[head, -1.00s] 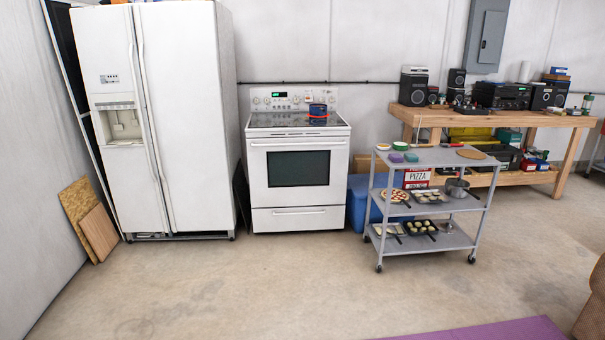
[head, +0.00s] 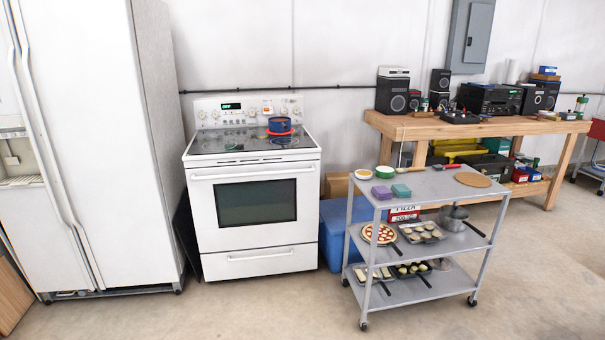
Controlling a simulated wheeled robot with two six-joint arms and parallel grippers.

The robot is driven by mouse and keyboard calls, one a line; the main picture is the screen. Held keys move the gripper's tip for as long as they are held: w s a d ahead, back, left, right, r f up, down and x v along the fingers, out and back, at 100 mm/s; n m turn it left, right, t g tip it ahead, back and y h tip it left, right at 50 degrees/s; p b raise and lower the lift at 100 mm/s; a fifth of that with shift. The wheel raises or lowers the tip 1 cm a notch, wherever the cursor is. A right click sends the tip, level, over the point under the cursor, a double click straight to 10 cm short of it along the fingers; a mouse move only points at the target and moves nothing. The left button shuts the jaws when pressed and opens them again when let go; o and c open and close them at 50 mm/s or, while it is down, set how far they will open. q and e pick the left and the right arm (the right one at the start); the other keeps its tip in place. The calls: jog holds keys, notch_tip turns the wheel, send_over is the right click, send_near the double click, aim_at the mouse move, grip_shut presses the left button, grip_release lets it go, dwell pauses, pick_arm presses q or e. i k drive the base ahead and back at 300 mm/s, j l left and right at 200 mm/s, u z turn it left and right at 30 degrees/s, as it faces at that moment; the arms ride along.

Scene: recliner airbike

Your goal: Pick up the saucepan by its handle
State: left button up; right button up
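A grey metal saucepan (head: 452,217) stands on the middle shelf of the grey cart, at that shelf's right end. Its dark handle (head: 476,230) points to the lower right, out past the shelf's edge near the cart's right front post. The top shelf hangs above the pan, and part of the pan's upper side is hard to make out. Neither of my grippers shows in the head view.
The three-shelf cart (head: 430,186) holds a pizza, muffin trays, sponges and bowls. A white stove (head: 255,225) with a blue pot (head: 280,125) stands left of it, a wooden workbench (head: 480,127) behind. A blue bin (head: 338,235) is between. The floor in front is clear.

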aim_at(277, 125)
jog(key=i, duration=1.75)
